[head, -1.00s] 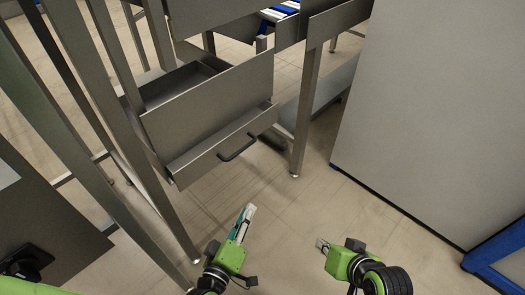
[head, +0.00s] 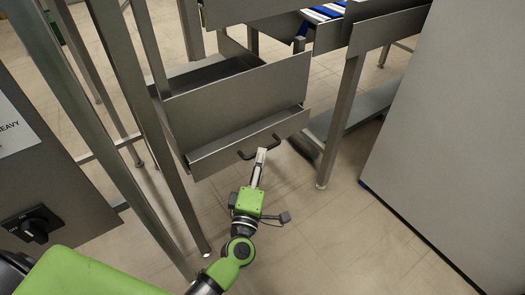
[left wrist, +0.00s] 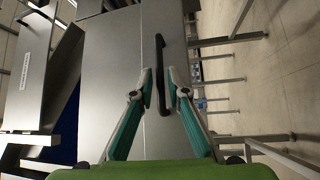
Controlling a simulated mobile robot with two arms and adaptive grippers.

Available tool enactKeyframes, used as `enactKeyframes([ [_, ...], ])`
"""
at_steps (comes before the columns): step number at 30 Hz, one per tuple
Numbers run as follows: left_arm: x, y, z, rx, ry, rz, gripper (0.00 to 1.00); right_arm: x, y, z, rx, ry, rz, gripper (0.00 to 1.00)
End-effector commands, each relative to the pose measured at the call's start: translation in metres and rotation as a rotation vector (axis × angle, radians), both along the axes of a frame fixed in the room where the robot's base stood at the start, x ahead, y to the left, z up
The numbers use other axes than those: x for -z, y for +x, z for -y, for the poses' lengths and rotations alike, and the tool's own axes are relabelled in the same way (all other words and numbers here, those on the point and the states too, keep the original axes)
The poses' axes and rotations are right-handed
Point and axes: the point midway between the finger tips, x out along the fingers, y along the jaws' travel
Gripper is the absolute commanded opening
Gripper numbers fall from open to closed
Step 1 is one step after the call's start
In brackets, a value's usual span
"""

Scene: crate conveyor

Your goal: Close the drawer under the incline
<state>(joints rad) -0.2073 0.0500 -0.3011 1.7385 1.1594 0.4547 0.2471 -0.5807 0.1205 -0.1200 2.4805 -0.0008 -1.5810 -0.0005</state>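The grey metal drawer (head: 232,112) under the incline stands pulled out in the head view, its inside partly visible behind the front panel. Its dark bar handle (head: 246,155) is on the lower front. My left gripper (head: 261,152) reaches up to the handle from the front. In the left wrist view the handle (left wrist: 160,50) runs between the fingertips of my left gripper (left wrist: 160,84). The fingertips are close on either side of the bar; whether they press on it is unclear. My right gripper is out of view.
A steel leg (head: 342,120) stands right of the drawer, and slanted frame posts (head: 150,130) stand close on its left. A large pale panel (head: 450,140) fills the right side. A control box with a black knob (head: 33,224) is at left. The floor in front is clear.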

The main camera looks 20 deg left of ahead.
Motion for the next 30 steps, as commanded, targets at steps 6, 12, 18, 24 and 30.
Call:
enactKeyframes([
  [6,-0.003,0.026,-0.003,0.000,0.002,0.001,0.15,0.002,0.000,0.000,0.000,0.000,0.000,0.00],
  [12,-0.004,0.032,-0.004,0.001,0.001,-0.001,0.15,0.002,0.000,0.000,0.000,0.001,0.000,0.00],
  [18,-0.004,0.032,-0.004,0.001,0.001,-0.001,0.10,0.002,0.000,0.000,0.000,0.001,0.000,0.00],
  [24,-0.004,0.031,-0.004,0.001,0.001,-0.001,0.00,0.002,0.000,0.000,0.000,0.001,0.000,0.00],
  [30,-0.004,0.042,-0.017,0.000,0.004,0.001,0.00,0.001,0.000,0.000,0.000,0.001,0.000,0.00],
])
